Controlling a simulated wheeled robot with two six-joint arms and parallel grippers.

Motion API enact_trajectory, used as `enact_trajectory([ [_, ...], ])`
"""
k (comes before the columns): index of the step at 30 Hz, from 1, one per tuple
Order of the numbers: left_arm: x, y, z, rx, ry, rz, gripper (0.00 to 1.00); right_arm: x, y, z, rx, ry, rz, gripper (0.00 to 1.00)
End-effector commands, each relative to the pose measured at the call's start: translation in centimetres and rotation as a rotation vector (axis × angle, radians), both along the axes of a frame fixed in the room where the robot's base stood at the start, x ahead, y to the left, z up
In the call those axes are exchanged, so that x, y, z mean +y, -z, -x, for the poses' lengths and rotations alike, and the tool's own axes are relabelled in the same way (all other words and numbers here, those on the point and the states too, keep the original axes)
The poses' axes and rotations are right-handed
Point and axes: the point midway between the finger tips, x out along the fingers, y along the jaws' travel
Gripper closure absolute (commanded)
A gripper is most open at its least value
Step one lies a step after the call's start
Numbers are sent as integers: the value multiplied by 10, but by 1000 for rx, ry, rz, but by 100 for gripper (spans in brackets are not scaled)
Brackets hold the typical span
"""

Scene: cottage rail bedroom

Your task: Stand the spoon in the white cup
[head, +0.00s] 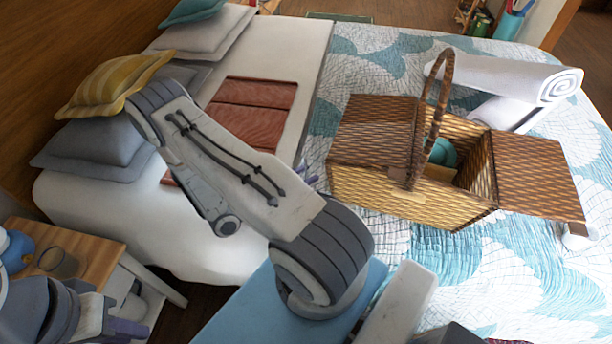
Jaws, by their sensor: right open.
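I cannot make out the spoon or a white cup for sure. A small white object (577,237) lies by the basket's right lid, too small to identify. My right arm crosses the middle of the head view and hides part of the bed. Only small purple tips of my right gripper (311,174) show past the arm link, over the bed left of the basket; it is open. My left gripper (122,328) is at the lower left, beside the wooden nightstand (92,243). Its jaws are mostly hidden, so their state is unclear.
A wicker basket (400,196) with open lids stands on the bed, a teal item (442,152) inside. A rolled white towel (520,78) lies behind it. Pillows (95,145) and a red folded cloth (255,110) lie at left. A glass (58,262) and a blue object (18,250) stand on the nightstand.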

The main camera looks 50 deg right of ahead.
Motion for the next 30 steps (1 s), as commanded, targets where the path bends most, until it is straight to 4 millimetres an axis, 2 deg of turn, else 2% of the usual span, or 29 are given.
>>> enact_trajectory([
  [3,0,-1,0,0,0,0,81,-6,0,3,2,0,-1,59],
  [9,0,0,0,0,0,0,81,-7,0,2,1,-1,0,59],
  [11,0,0,0,0,0,0,81,-7,0,2,1,-1,0,82],
  [12,0,0,0,0,0,0,81,-6,0,2,1,-1,0,97],
  [13,0,0,0,0,0,0,81,-7,0,2,1,-1,0,100],
  [24,0,-1,0,0,0,0,81,-6,-3,2,0,-1,-1,100],
  [26,0,-2,0,0,0,0,81,-6,-8,2,0,-1,-1,100],
  [30,0,-6,0,0,0,0,81,-6,-32,1,-4,-1,0,100],
])
